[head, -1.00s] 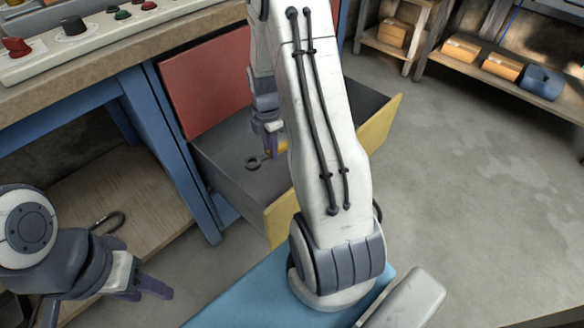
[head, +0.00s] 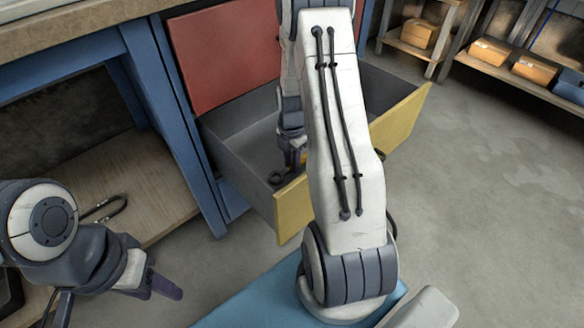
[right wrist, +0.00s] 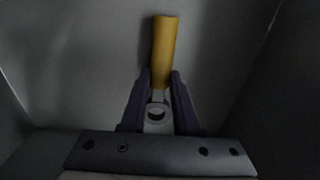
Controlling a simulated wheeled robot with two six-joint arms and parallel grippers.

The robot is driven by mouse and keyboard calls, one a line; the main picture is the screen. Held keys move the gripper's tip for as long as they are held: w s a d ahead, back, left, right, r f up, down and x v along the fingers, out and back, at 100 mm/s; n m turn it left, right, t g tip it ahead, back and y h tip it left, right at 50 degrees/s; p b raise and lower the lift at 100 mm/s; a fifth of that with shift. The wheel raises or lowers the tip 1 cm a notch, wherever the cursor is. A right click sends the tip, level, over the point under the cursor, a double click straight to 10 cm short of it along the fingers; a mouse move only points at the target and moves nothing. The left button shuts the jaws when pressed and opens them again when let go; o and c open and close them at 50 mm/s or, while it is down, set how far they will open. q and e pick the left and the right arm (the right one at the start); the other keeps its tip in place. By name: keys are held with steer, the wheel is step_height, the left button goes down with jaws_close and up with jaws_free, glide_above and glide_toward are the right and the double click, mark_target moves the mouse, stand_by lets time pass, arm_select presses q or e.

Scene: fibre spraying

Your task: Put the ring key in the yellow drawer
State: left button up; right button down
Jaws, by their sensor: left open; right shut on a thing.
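The yellow drawer (head: 296,208) stands open below the bench, with a yellow front and grey inner walls. My right gripper (head: 292,160) is over or inside the drawer near its front-left corner. It is shut on the ring key, whose dark ring (head: 275,178) shows by the front wall in the head view. In the right wrist view, the key's yellow handle (right wrist: 164,48) sticks out past my right fingers (right wrist: 158,95), with its ring between them and grey walls around. Whether the key touches the drawer floor is unclear. My left gripper (head: 166,286) is open and empty at lower left.
A red drawer front (head: 228,52) stands behind the yellow drawer. A wooden shelf (head: 130,190) at left under the bench holds a dark hook-shaped item (head: 106,208). Cardboard boxes (head: 489,51) sit on shelves at the back right. The floor at right is clear.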

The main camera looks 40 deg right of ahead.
arm_select(q)
steer(key=shift+f, duration=0.25)
arm_select(e)
steer(key=shift+f, duration=0.5)
steer(key=shift+f, duration=0.15)
steer(key=c, duration=0.7)
jaws_free()
steer(key=shift+o, duration=0.2)
arm_select(q)
step_height(320, 180, up, 6)
steer(key=p, duration=0.6)
arm_select(e)
step_height(320, 180, up, 12)
steer(key=shift+r, duration=0.2)
